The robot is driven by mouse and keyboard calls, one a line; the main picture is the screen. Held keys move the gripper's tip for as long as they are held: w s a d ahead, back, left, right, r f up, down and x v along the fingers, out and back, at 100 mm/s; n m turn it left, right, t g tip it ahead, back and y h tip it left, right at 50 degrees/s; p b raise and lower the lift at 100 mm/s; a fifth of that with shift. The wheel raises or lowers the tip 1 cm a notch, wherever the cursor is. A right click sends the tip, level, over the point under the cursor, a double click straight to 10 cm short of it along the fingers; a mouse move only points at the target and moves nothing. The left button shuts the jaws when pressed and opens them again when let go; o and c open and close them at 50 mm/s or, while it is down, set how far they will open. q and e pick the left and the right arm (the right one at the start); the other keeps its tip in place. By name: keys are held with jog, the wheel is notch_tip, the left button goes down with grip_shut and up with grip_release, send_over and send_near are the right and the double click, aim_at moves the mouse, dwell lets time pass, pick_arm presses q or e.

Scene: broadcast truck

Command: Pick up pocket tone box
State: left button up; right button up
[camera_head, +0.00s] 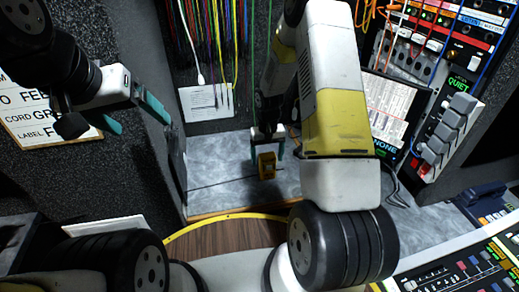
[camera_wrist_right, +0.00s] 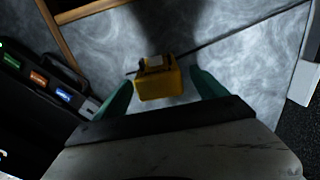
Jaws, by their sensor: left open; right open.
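The pocket tone box is a small yellow box (camera_head: 266,165) on the grey marbled surface in the middle of the head view. In the right wrist view the yellow box (camera_wrist_right: 158,80) has a pale top patch and lies between the green fingertips. My right gripper (camera_head: 267,150) reaches down over the box, its fingers apart on either side of it; it also shows in the right wrist view (camera_wrist_right: 160,88). I cannot tell whether the fingers touch the box. My left gripper (camera_head: 137,116) is open and empty at the upper left, away from the box.
Cables (camera_head: 215,45) hang at the back above a white paper sheet (camera_head: 207,101). A rack panel (camera_head: 440,70) with buttons stands at the right. A control console (camera_head: 470,262) is at the lower right. A grey partition (camera_head: 150,165) stands left of the marbled surface (camera_head: 215,170).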

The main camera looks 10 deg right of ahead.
jog(key=shift+d+f, duration=0.1)
jog(key=shift+f, duration=1.4)
jog(key=c, duration=1.6)
jog(key=shift+r, duration=0.15)
